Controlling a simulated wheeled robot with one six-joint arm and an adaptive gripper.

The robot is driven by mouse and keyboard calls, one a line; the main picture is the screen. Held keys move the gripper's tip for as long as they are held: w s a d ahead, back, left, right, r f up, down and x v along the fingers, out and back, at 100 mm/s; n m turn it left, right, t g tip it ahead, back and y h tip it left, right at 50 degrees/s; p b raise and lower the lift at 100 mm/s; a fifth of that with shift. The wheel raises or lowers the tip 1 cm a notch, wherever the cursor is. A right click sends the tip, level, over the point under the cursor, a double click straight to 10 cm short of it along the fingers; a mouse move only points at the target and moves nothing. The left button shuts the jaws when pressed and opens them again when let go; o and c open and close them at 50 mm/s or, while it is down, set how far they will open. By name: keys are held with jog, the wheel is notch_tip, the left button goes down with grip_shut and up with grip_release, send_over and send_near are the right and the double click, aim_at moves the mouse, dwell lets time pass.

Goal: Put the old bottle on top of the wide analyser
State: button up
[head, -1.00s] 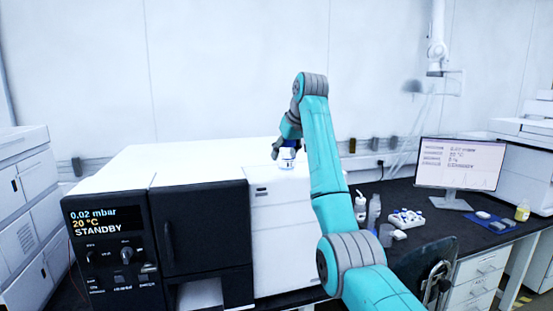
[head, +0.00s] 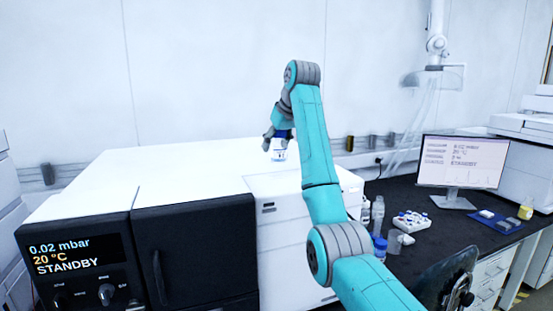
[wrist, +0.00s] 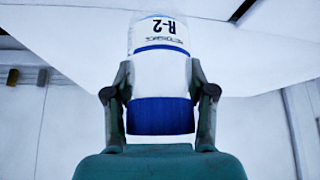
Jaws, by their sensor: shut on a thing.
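The old bottle (wrist: 158,65) is white with blue bands, a blue cap and an R-2 label. It also shows, small and upright, in the head view (head: 279,155). My gripper (wrist: 160,88) is shut on it near the cap, one finger on each side; in the head view my gripper (head: 279,139) holds it from above. The wide analyser (head: 165,175) has a flat white top and a black front with a display reading STANDBY. The bottle appears over the right part of its top; I cannot tell whether its base touches.
Right of the analyser, a dark bench (head: 440,235) carries a monitor (head: 462,163), a vial rack (head: 411,221), a clear bottle (head: 378,212), a blue-capped bottle (head: 380,249) and a yellow container (head: 525,212). The analyser's top looks otherwise clear. A wall stands behind it.

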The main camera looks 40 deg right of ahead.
aim_at(276, 157)
jog(key=shift+f, duration=2.2)
jog(key=o, duration=1.2)
jog(key=shift+f, duration=0.1)
